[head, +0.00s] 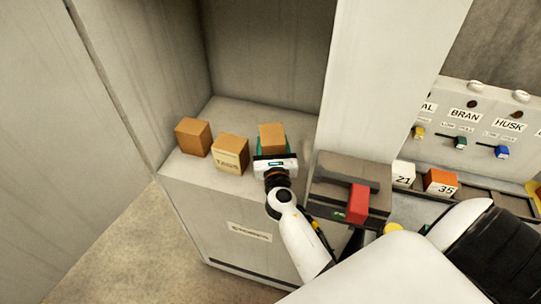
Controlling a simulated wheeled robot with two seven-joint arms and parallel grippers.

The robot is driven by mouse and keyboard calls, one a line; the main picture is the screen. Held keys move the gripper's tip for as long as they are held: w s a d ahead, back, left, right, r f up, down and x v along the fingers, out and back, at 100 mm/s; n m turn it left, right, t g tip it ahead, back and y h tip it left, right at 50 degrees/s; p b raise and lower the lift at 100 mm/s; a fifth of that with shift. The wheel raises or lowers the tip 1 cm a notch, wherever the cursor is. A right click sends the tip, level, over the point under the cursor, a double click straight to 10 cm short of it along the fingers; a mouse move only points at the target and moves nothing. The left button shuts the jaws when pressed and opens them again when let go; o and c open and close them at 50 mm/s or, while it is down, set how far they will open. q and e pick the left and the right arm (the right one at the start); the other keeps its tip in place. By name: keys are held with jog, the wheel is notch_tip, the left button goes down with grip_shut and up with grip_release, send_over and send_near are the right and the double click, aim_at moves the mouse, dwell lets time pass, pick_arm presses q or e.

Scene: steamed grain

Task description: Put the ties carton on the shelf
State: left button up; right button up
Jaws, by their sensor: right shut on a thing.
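My right gripper (274,155) is shut on a small brown carton (271,134) at the shelf top (198,168). The carton's lower part is hidden by the gripper, and no label shows on it, so I cannot tell from lettering whether it is the ties carton. I cannot tell whether its base touches the surface. Two like cartons stand to its left: a middle one (231,152) with small, unreadable print, and a far left one (193,137). My left gripper is out of view.
A pale upright panel (365,75) closes the recess on the right. Beyond it are a dark unit with a red block (357,203), tags numbered 21 and 35, and a panel (480,115) labelled BRAN and HUSK. A tall grey wall (70,100) stands at left.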

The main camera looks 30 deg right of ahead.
notch_tip(320, 180, down, 3)
jog(key=shift+r+b, duration=0.1)
jog(key=shift+b, duration=0.65)
jog(key=shift+f, duration=0.35)
jog(key=shift+f+b, duration=0.2)
jog(key=shift+b, duration=0.1)
jog(key=o, duration=1.3)
jog(key=shift+r, duration=0.1)
